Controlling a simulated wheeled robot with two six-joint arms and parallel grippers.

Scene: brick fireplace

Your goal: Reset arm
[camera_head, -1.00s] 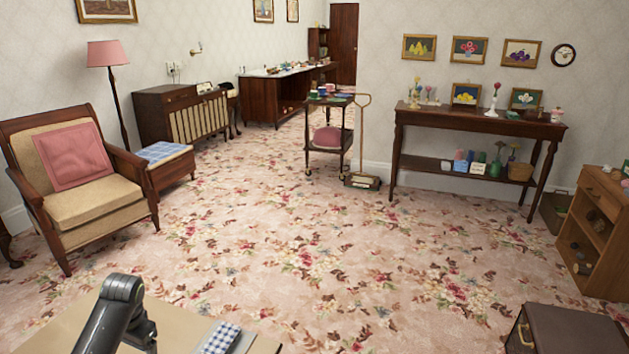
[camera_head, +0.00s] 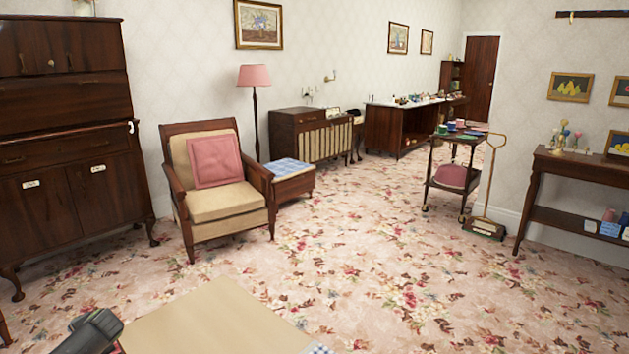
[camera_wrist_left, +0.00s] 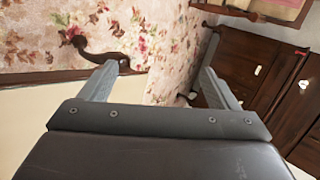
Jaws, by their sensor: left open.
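Part of my left arm (camera_head: 90,332) shows at the bottom left corner of the head view, beside a tan flat top; its fingers are not visible there. In the left wrist view my left gripper (camera_wrist_left: 165,62) is open, its two grey fingers wide apart with nothing between them. Behind the fingers are floral carpet (camera_wrist_left: 165,45) and a dark wood cabinet (camera_wrist_left: 260,75), seen tilted. A curved dark wood piece (camera_wrist_left: 100,50) appears just behind the left finger; I cannot tell whether they touch. My right gripper is in neither view.
A tan flat top (camera_head: 215,320) is at the bottom of the head view. A tall dark cabinet (camera_head: 70,190) stands at the left, next to an armchair (camera_head: 228,202) with a pink cushion (camera_head: 214,162). A trolley (camera_head: 450,185) stands right. The carpet (camera_head: 360,255) between is clear.

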